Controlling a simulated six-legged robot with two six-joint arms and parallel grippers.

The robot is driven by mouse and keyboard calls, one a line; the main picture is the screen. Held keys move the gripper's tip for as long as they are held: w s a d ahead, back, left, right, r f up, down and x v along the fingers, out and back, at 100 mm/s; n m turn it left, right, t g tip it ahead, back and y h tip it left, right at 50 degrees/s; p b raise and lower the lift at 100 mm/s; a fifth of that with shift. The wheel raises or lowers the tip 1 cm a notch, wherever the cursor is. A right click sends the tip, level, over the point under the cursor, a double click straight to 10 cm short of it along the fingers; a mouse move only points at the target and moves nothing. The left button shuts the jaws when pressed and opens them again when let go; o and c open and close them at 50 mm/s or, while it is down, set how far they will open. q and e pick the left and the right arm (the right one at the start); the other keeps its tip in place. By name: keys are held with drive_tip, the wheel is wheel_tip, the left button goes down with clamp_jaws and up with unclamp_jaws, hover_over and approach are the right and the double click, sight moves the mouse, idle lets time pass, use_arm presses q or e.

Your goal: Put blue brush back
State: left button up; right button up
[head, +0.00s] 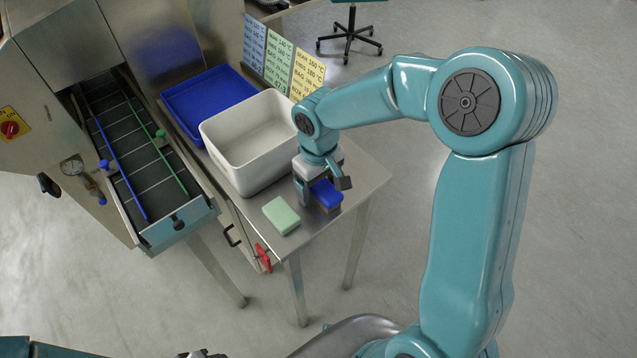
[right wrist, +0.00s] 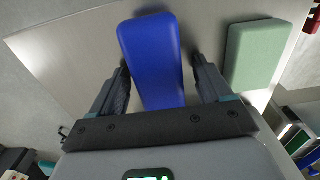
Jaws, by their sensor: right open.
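The blue brush (head: 326,193) lies on the steel table near its front right corner. In the right wrist view the blue brush (right wrist: 153,60) shows its smooth blue back between my two fingers. My right gripper (head: 322,191) is open around it, one finger on each side, with gaps between the fingers and the brush. The same right gripper shows in the right wrist view (right wrist: 160,85). Bristles under the brush are hard to make out. My left gripper is not clearly in view.
A green sponge (head: 281,215) lies just left of the brush. A white bin (head: 221,143) and a blue tray (head: 181,109) stand behind. Printed cards (head: 277,60) stand along the back. A conveyor (head: 134,160) is at left. A red clip (head: 263,256) hangs at the table's front.

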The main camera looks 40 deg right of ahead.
wheel_tip(320, 180, up, 11)
drive_tip(key=shift+w+f+p, duration=0.1)
drive_tip(key=shift+p, duration=0.35)
drive_tip(key=shift+r, duration=0.75)
